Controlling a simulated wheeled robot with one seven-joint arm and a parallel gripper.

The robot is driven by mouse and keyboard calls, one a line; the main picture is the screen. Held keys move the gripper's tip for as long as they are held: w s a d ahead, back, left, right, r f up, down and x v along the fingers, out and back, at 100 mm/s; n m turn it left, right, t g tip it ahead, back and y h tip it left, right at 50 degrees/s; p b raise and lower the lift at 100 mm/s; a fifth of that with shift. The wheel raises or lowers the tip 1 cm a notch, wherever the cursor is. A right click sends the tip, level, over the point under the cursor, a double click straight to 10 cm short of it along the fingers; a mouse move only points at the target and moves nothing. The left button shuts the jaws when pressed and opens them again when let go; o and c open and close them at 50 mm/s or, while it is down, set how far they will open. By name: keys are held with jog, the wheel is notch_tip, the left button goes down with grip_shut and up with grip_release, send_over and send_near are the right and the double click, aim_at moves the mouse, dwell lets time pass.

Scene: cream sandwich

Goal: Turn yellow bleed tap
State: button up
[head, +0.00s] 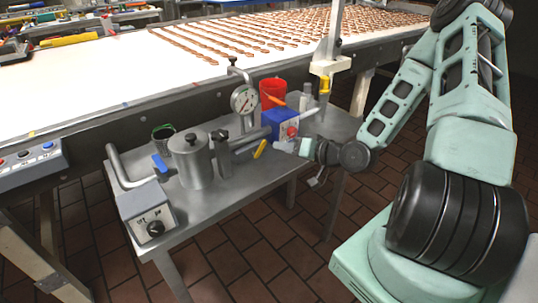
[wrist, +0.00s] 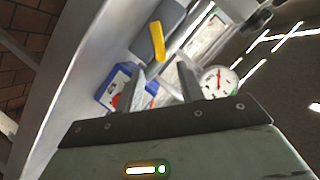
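The yellow bleed tap (head: 260,149) is a small slanted lever on the front side of the grey pipework, on the metal side table. In the wrist view the yellow tap (wrist: 156,37) lies beyond my fingertips, against a dark grey cylinder. My gripper (head: 304,147) is to the right of the tap in the head view, apart from it and close to the blue box. In the wrist view my gripper (wrist: 162,72) has its two fingers spread with a gap between them and nothing held.
A blue box with a red cap (head: 283,122) stands beside my gripper. A dial gauge (head: 243,100), red cup (head: 272,92), steel pot (head: 190,160), blue-handled lever (head: 159,163) and control box (head: 147,213) crowd the table (head: 236,190). The conveyor (head: 130,75) runs behind.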

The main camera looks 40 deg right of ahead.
aim_at(264, 145)
jog(key=x, duration=0.7)
jog(key=shift+p, duration=0.35)
grip_shut()
